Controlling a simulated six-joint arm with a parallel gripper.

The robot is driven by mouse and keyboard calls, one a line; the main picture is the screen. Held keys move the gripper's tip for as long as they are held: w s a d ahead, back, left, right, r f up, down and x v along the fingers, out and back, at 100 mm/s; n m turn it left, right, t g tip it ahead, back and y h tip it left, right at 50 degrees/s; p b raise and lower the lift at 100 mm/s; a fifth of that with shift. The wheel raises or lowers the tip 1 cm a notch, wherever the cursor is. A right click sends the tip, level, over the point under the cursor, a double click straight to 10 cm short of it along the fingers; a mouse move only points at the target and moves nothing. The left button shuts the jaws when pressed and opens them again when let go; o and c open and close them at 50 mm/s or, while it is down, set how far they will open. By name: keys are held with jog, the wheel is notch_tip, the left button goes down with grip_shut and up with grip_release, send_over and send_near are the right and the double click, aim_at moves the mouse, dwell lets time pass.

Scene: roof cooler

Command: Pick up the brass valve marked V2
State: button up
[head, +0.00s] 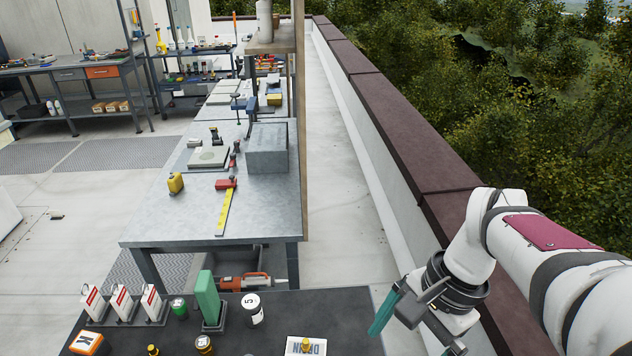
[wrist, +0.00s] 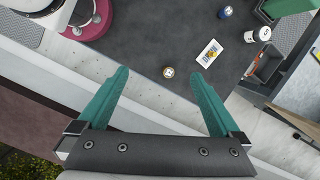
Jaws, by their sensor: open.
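A white card (head: 292,350) with upside-down lettering like "DRAIN" lies on the dark near table (head: 340,312). A small brass piece (head: 306,344), possibly a valve, is on it, cut by the frame's lower edge. In the wrist view the card (wrist: 205,60) also shows, with a yellowish spot. I cannot read V2 on anything. My gripper (head: 415,333) is open, to the right of the card; its teal fingers (wrist: 159,73) are spread and empty.
A white jar marked 5 (head: 252,310), a green block (head: 208,297), dark-and-yellow jars (head: 204,345) and white tags (head: 122,303) stand on the near table. A grey workbench (head: 265,205) is behind. A parapet (head: 400,150) runs along the right.

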jog(key=s+a+f+n, duration=0.1)
jog(key=s+a+n, duration=0.2)
jog(key=s, duration=0.2)
jog(key=s+a+f+n+h, duration=0.1)
jog(key=s+a+f+n, duration=0.1)
jog(key=s, duration=0.4)
jog(key=shift+s+a+f+n+h, duration=0.3)
jog(key=shift+a+n, duration=0.6)
jog(key=shift+n, duration=0.3)
jog(key=c, duration=0.4)
jog(key=shift+w, duration=0.1)
jog(key=shift+c, duration=0.2)
